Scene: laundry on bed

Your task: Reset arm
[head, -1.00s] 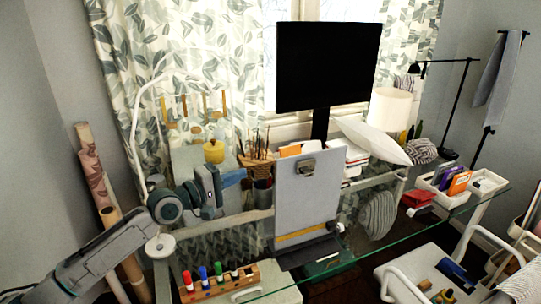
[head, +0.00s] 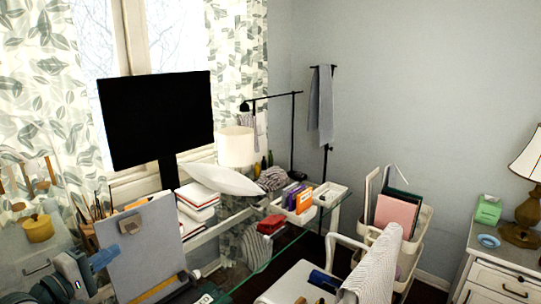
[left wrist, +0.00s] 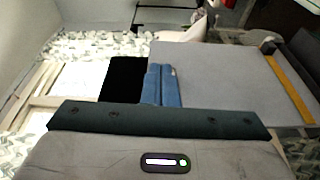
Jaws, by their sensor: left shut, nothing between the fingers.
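My left gripper (head: 106,258) is at the lower left of the head view, with blue fingers pointing right. The fingers are shut together with nothing between them, which also shows in the left wrist view (left wrist: 162,86). In the head view they overlap the left edge of a grey clipboard (head: 142,250) standing upright on the glass desk. I cannot tell whether they touch it. The clipboard also fills the right of the left wrist view (left wrist: 225,80). My right gripper is not in view.
A black monitor (head: 157,118) stands behind the clipboard. A yellow jar (head: 38,229) is at the left. A white pillow-like object (head: 225,180), a lamp (head: 236,147) and white trays (head: 328,195) are along the desk. A chair (head: 372,265) and cart (head: 420,224) stand right.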

